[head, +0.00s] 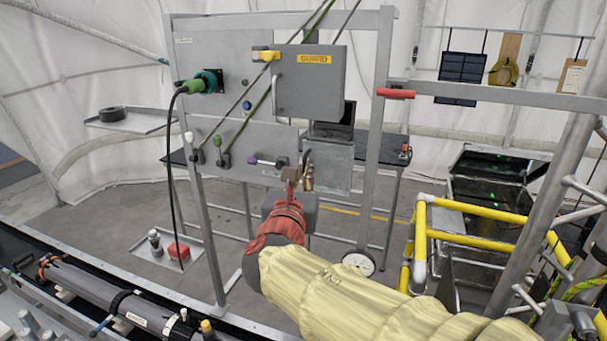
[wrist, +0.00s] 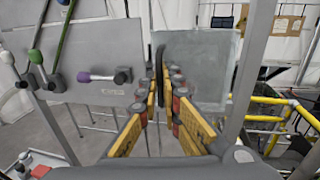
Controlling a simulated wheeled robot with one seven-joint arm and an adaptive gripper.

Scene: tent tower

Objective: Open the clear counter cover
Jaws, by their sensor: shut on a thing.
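The clear counter cover (head: 331,168) is a pale see-through square pane at the lower right edge of the grey lever panel. In the wrist view the cover (wrist: 203,68) stands right of the fingers, with the panel at left. My gripper (head: 306,172) reaches up to the cover's left side. In the wrist view my gripper's yellow fingers (wrist: 161,78) are closed around a dark upright handle (wrist: 160,62) at the cover's left edge. My fingers hide the handle's lower part. The counter itself cannot be made out.
Left of my gripper, a purple-knobbed lever (head: 268,162) and a green-knobbed lever (head: 220,150) stick out of the panel. A grey guard box (head: 312,85) hangs above. A red-ended bar (head: 396,93) and yellow railings (head: 465,210) are at right.

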